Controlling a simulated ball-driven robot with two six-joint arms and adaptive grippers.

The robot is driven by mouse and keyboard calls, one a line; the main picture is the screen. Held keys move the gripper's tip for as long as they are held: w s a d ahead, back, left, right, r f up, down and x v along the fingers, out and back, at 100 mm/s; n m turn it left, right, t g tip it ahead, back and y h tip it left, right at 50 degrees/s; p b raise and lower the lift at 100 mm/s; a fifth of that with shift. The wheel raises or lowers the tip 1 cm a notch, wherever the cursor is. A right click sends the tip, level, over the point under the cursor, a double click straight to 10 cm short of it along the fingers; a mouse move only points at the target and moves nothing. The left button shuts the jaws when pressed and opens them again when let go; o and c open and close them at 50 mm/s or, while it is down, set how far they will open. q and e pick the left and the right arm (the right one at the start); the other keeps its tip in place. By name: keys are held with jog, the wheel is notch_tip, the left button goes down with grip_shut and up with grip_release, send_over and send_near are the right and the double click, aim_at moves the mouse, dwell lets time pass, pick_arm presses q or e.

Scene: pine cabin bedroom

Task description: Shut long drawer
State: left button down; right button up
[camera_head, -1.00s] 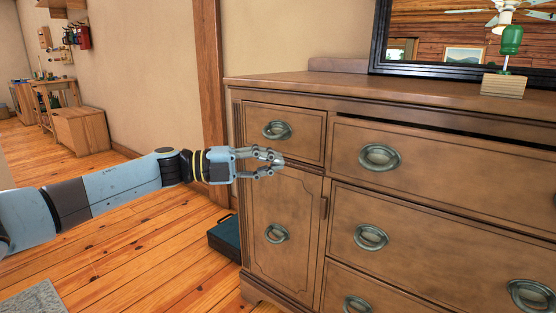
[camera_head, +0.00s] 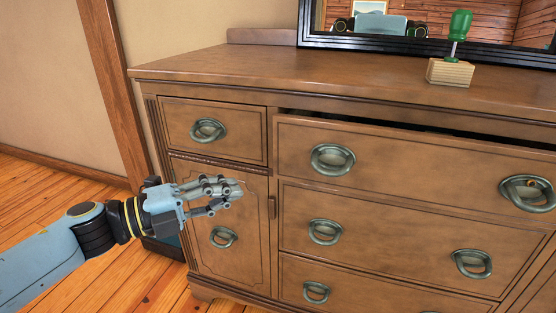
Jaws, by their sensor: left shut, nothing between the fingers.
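The long drawer (camera_head: 420,172) is the wide top drawer of the brown dresser, with two oval metal handles. It stands out a little, with a dark gap along its top edge under the dresser top. My left gripper (camera_head: 240,190) is shut and empty. It shows in front of the dresser's left cupboard door, below the small top-left drawer and to the left of the long drawer. I cannot tell whether it touches the door. My right gripper is out of view.
The dresser top (camera_head: 270,68) carries a green-handled tool in a wooden block (camera_head: 450,72) and a black-framed mirror (camera_head: 420,42). The small top-left drawer (camera_head: 212,130) and the lower long drawers look closed. A dark case (camera_head: 163,246) stands on the floor by the dresser's left side. Floor at left is clear.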

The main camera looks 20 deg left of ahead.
aim_at(281, 157)
pick_arm(q)
jog(key=x, duration=0.3)
jog(key=w+a+b+x, duration=0.1)
jog(key=x, duration=0.7)
jog(key=shift+w+a+f, duration=0.15)
jog(key=shift+w+a, duration=0.05)
jog(key=shift+w, duration=0.25)
jog(key=shift+w+b, duration=0.3)
jog(key=shift+w, duration=0.2)
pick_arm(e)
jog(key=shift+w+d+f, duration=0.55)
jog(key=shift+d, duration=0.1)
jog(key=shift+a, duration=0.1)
pick_arm(q)
jog(key=w+b, duration=0.1)
jog(key=w, duration=0.3)
jog(key=shift+w, duration=0.35)
jog(key=shift+r, duration=0.2)
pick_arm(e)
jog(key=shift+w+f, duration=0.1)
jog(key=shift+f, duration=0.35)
